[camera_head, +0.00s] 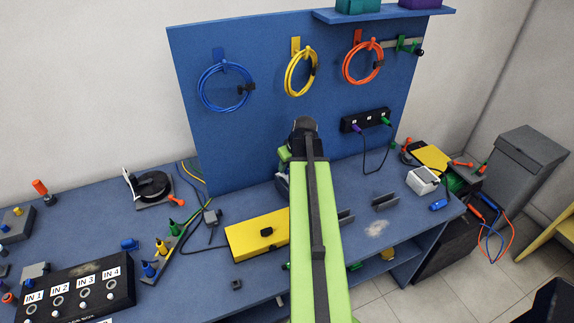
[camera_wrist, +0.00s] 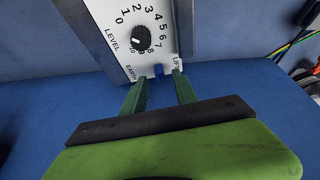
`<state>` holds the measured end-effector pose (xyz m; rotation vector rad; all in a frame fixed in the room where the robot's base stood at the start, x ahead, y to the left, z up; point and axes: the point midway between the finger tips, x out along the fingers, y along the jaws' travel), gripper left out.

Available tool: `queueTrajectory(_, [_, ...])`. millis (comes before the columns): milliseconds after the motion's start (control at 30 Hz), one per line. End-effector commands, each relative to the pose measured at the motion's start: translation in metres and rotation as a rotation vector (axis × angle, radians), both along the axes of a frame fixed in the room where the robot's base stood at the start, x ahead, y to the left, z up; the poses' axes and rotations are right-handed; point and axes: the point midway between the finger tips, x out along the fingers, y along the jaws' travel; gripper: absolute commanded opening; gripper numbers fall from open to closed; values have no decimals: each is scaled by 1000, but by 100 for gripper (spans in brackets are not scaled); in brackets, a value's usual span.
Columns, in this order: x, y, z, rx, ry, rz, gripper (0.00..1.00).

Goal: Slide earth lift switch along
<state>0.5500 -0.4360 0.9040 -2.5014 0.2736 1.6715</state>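In the wrist view a white panel (camera_wrist: 122,18) carries a black LEVEL dial (camera_wrist: 140,38) with numbers around it. Along its lower edge sits a small blue switch (camera_wrist: 158,70), between the labels EARTH and LIFT. My gripper (camera_wrist: 157,78) has its two green fingers apart, one on each side of the blue switch, with gaps showing between them and it. Whether a fingertip touches the panel I cannot tell. In the head view my green arm reaches to the foot of the blue backboard and hides the panel and switch.
A yellow box (camera_head: 257,236) with a black knob lies left of my arm on the blue bench (camera_head: 190,283). A black IN 1 to IN 4 box (camera_head: 75,287) stands front left. Blue, yellow and orange cable coils hang on the backboard (camera_head: 265,125). Cables lie near the wrist view's right edge.

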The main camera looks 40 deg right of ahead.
Motion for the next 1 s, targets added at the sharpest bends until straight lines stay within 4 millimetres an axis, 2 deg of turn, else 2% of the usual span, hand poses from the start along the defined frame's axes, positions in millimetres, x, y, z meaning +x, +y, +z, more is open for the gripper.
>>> queueTrajectory(33, [-4,1,16,0,0,-1,35])
queueTrajectory(500, [-45,11,121,1,0,-1,35])
queueTrajectory(600, [-53,13,139,0,0,-1,35])
queueTrajectory(733, [-59,13,149,0,0,0,35])
queueTrajectory(1000, [-59,13,146,0,0,0,35])
